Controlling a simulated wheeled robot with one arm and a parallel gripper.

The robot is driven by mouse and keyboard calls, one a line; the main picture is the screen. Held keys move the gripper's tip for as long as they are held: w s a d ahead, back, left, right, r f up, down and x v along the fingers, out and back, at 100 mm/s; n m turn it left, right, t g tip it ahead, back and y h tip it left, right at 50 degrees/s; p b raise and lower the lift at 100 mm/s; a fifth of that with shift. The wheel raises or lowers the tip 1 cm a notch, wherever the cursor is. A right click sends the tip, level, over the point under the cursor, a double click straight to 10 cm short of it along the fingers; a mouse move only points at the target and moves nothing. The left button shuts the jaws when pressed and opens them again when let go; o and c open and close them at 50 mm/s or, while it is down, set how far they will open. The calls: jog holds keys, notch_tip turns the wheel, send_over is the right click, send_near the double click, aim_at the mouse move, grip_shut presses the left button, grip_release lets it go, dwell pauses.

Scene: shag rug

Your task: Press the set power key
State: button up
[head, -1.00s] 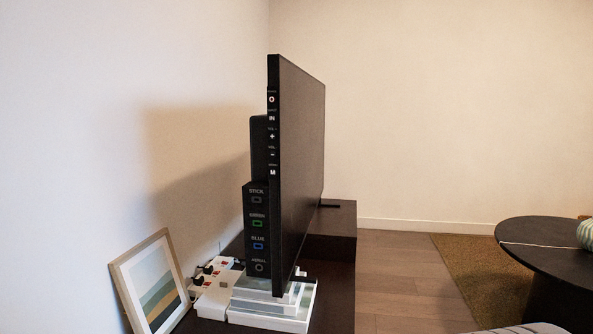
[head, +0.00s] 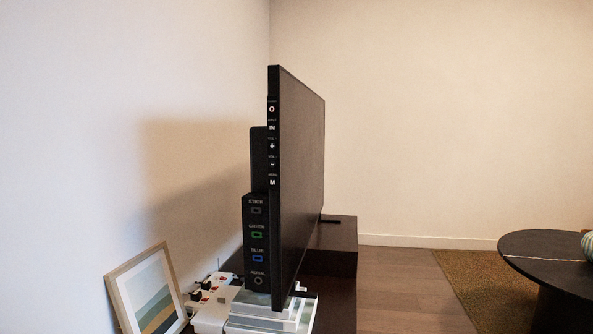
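The power key (head: 272,109) is the top key on the narrow side edge of the black television set (head: 303,180), marked with a small reddish-white ring. Below it on the same edge are the IN key (head: 272,128), the plus key (head: 272,146), the minus key (head: 272,164) and the M key (head: 272,182). A black port panel (head: 257,240) behind the screen carries STICK, GREEN, BLUE and AERIAL sockets. The set is seen nearly edge-on. My gripper is not in view.
The set stands on a dark cabinet (head: 341,234). White boxes (head: 262,325), a power strip (head: 212,287) and a leaning framed picture (head: 148,290) crowd its near end. A round dark table (head: 540,255) stands right on a rug (head: 468,275). Wood floor (head: 400,285) between is clear.

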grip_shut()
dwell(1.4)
